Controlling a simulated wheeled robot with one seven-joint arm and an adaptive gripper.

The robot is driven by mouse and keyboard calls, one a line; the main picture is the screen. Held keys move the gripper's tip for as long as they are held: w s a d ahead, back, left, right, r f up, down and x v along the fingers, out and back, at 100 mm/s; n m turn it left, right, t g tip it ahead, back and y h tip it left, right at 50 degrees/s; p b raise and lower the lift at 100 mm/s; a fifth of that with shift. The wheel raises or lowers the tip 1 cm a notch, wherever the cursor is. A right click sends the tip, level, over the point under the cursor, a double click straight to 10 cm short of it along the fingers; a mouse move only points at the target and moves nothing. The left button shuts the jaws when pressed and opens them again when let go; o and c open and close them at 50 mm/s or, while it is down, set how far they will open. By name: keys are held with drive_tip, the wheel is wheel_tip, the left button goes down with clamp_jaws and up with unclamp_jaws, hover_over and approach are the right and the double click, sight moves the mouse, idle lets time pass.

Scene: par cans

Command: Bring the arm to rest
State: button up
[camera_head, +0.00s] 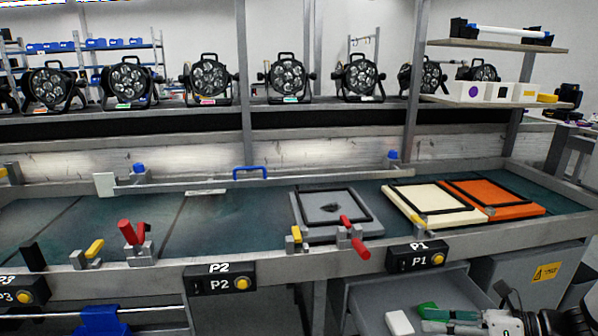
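My arm reaches in from the bottom right corner, low in front of the bench. My gripper (455,322) is at the bottom edge, over or in the open grey drawer (362,302) below the bench. It lies beside a green piece (432,311); I cannot tell whether it touches or holds that piece. The fingers are small and partly cut off, so their opening is unclear. A white block (399,322) lies to the left of the green piece.
The bench carries a grey framed panel (337,218), a cream one (432,204) and an orange one (497,196). Red-handled clamps (358,240) and label boxes P1 (417,257) and P2 (219,279) line the front rail. Several par cans (208,79) stand on the shelf behind.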

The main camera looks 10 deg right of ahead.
drive_tip(key=s+a+r+n+g+h, duration=0.3)
drive_tip(key=s+a+r+n+g, duration=0.65)
drive_tip(key=a+r+n, duration=0.55)
drive_tip(key=s+d+r+n+t+h, duration=0.2)
drive_tip(key=s+n+h, duration=0.7)
drive_tip(key=s+n, duration=0.5)
wheel_tip(320, 180, up, 20)
drive_tip(key=w+n+t+p, duration=0.1)
drive_tip(key=n+t+p, duration=0.1)
drive_tip(key=p, duration=1.6)
drive_tip(key=shift+t+p, duration=0.4)
drive_tip(key=shift+t, duration=0.45)
drive_tip(key=shift+d+r, duration=0.1)
drive_tip(key=shift+d, duration=0.05)
